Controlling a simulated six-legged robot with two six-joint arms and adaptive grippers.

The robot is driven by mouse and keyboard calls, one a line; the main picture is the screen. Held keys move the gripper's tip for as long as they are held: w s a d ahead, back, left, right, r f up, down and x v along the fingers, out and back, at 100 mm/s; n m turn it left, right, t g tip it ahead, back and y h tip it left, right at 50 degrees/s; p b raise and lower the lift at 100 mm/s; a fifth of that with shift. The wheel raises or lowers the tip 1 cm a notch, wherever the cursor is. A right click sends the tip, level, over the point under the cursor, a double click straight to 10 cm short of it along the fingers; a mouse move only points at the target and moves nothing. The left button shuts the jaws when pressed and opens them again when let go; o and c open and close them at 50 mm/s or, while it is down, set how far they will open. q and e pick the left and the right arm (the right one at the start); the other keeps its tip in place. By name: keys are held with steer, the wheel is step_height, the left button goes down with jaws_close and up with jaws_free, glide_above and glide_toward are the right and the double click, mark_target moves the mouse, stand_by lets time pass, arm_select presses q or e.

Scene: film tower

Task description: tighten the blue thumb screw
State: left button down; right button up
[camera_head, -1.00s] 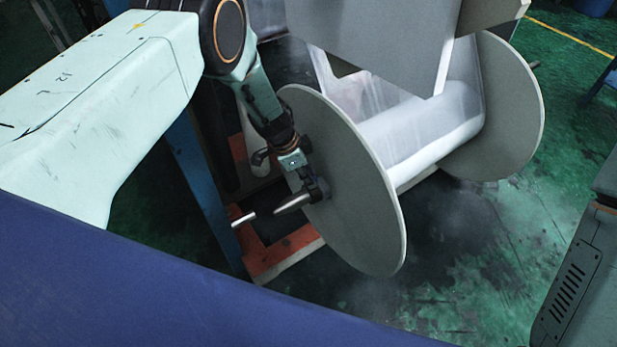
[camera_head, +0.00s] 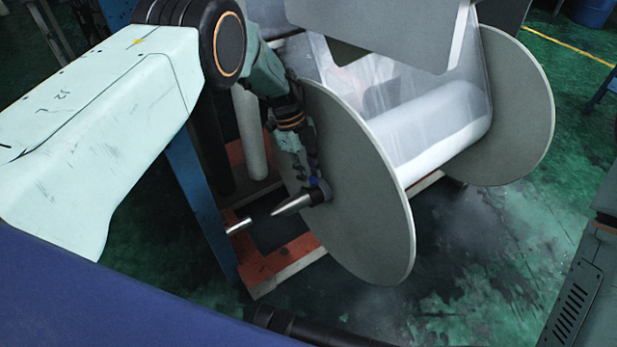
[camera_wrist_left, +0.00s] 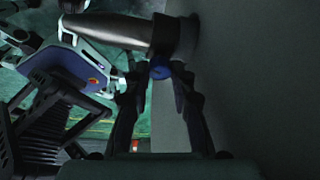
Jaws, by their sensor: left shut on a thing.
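The blue thumb screw (camera_head: 313,181) sits on the dark collar of a metal shaft (camera_head: 298,203) that sticks out of the near grey disc (camera_head: 368,190) of a film roll. In the left wrist view the screw (camera_wrist_left: 160,68) shows as a round blue head under the collar, between the fingertips. My left gripper (camera_head: 308,174) reaches down to it from above, close beside the disc. In the left wrist view its dark fingers (camera_wrist_left: 159,78) are shut on the screw from both sides. The fingers partly hide the screw in the head view. My right gripper is not in view.
Clear film wraps the roll (camera_head: 435,125) between two grey discs. An orange-red base (camera_head: 275,262) and a blue post (camera_head: 200,190) stand below and left of the shaft. The green floor at the right is mostly free.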

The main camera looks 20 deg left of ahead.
arm_select(q)
steer(key=shift+s+f+m+b, duration=0.3)
steer(key=shift+m, duration=0.2)
steer(key=shift+g, duration=0.3)
steer(key=c, duration=1.5)
jaws_free()
steer(key=o, duration=0.4)
steer(key=shift+w+r, duration=0.1)
steer(key=shift+r, duration=0.05)
steer(key=shift+w, duration=0.1)
steer(key=shift+r, duration=0.1)
steer(key=shift+w+r, duration=0.1)
steer(key=shift+r, duration=0.05)
steer(key=v, duration=1.1)
steer(key=shift+r, duration=0.3)
